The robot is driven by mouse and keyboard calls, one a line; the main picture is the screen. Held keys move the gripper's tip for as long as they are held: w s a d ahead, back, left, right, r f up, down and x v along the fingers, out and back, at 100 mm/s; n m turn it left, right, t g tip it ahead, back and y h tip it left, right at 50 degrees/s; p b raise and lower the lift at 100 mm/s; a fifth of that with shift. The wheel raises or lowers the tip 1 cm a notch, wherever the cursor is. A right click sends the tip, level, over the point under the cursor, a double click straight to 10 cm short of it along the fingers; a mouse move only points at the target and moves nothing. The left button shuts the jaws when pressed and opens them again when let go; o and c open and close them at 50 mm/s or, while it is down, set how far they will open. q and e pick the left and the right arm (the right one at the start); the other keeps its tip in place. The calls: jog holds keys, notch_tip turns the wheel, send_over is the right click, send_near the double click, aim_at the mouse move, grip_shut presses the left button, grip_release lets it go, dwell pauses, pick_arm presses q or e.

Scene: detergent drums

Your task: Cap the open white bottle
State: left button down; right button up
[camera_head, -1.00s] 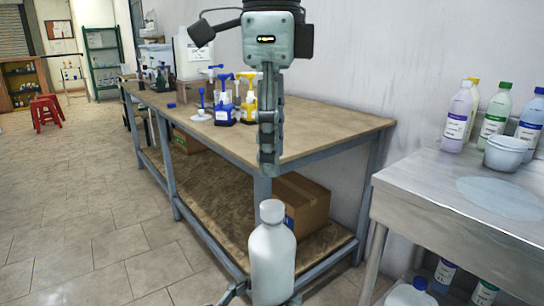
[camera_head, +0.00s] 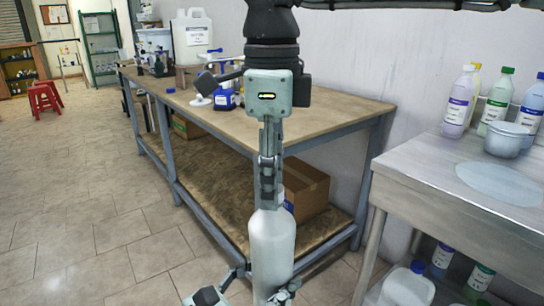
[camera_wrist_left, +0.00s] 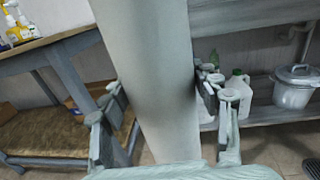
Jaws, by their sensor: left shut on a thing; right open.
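The white bottle (camera_head: 271,248) stands upright at the bottom middle of the head view, and its body fills the middle of the left wrist view (camera_wrist_left: 155,80). My left gripper (camera_head: 264,284) is shut on the lower part of its body, with one finger at each side. My right gripper (camera_head: 268,203) points straight down over the bottle's top, open. Its fingers are seen edge-on and hide most of the neck. I cannot tell whether they touch it, or whether a cap is there.
A wooden workbench (camera_head: 340,110) stands behind, with pump bottles, a white canister (camera_head: 193,38) and a cardboard box (camera_head: 308,190) on its lower shelf. A metal table (camera_head: 440,180) at right holds several bottles and a grey pot (camera_head: 507,140).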

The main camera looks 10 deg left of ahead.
jog(key=shift+f, duration=0.15)
grip_shut()
jog(key=shift+o, duration=0.7)
grip_release()
notch_tip(320, 180, up, 12)
dwell(0.7)
